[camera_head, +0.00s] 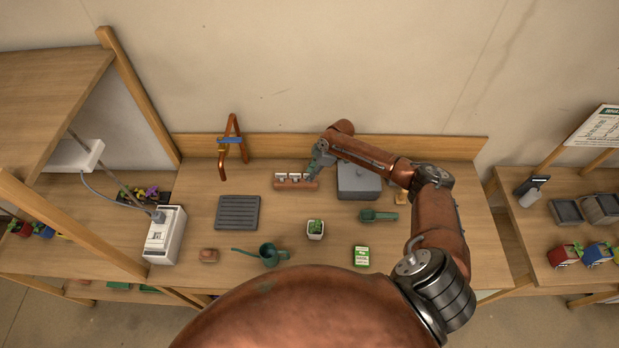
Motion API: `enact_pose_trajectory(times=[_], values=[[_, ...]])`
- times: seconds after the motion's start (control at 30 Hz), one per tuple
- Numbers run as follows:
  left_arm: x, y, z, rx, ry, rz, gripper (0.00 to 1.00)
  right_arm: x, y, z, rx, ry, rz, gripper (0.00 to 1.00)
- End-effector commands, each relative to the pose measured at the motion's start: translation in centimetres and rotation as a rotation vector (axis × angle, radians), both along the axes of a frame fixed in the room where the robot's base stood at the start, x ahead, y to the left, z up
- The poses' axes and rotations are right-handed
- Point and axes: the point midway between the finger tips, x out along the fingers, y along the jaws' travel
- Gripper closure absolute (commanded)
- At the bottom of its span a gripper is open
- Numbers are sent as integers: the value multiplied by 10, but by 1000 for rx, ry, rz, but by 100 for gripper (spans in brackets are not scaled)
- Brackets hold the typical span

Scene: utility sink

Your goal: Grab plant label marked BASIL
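Several small white plant labels (281,176) stand upright in a reddish-brown rack (296,185) near the back of the wooden table. Their lettering is too small to read, so I cannot tell which is marked BASIL. My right arm reaches in from the lower right, and its grey-green gripper (314,168) is at the right end of the rack, close to the rightmost label. The fingers are too small and overlapped to tell whether they are open or touching a label. My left gripper is not in view.
A grey lidded box (358,183) stands close right of the rack, under my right forearm. A copper-coloured frame (231,146), black ribbed tray (237,212), potted plant (315,229), green watering can (269,255), green tool (378,215) and green-white packet (361,256) are spread around.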

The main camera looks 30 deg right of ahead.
Motion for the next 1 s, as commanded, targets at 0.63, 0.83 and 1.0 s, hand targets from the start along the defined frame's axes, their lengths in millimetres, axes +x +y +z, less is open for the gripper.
enact_pose_trajectory(times=[0.63, 0.83, 1.0], values=[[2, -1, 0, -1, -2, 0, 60, -1, -1, 0, 0, 0, -1, 100], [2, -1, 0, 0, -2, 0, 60, -1, -1, 1, 0, 0, -1, 100], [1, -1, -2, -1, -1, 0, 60, 0, 0, 9, 2, -1, 0, 100]])
